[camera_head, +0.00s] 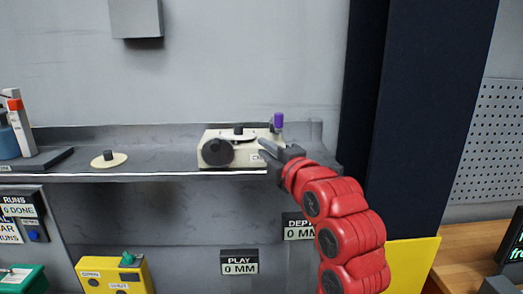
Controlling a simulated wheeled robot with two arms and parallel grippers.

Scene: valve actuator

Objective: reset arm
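A cream valve actuator (210,145) sits on the grey shelf, with a dark round knob (217,152) on its front and a small black knob on top. A purple-tipped post (278,121) stands upright at its right end.
The shelf (160,158) also holds a cream disc with a black knob (108,159) and a stand (35,158) at far left. Below are a yellow box (112,276) and "0 MM" signs (239,262). A dark column (425,100) rises at right. The shelf between disc and actuator is clear.

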